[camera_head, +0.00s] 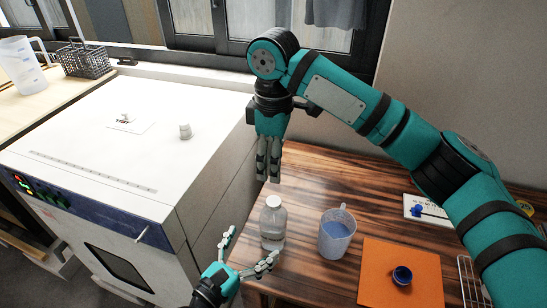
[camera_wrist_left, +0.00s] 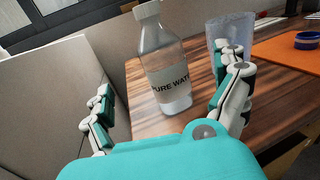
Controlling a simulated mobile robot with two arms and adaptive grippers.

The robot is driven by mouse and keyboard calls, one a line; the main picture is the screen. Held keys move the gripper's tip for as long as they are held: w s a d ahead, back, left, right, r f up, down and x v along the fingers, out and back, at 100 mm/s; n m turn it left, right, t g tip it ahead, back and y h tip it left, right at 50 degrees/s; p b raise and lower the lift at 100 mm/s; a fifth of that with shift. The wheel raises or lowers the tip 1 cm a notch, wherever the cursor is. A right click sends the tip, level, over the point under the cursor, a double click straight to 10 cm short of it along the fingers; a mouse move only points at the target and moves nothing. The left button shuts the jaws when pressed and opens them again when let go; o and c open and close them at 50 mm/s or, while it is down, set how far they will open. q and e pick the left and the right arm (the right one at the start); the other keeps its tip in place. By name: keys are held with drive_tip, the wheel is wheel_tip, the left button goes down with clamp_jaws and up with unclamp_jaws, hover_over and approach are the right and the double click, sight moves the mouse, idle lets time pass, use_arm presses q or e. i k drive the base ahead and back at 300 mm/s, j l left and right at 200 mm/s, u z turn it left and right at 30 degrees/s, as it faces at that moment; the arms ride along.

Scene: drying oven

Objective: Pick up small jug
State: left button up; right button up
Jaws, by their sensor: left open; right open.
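The small jug (camera_head: 337,236) is a translucent cup with a handle and a bluish inside. It stands upright on the wooden table, right of a clear bottle (camera_head: 272,222); it shows partly behind a finger in the left wrist view (camera_wrist_left: 232,28). My left gripper (camera_head: 250,253) is open and empty, low at the table's left edge. Its fingers point toward the bottle, labelled "PURE WAT" (camera_wrist_left: 168,80), which appears between them in the wrist view. Contact cannot be told. My right gripper (camera_head: 268,172) is open and empty, pointing down behind the bottle, above the table's back left part.
A white drying oven (camera_head: 130,130) stands left of the table (camera_head: 315,185). A larger jug (camera_head: 22,65) and wire basket (camera_head: 85,60) stand far left. A wire rack (camera_head: 470,280) is at right.

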sight(337, 227)
drive_tip(key=k+j, duration=0.85)
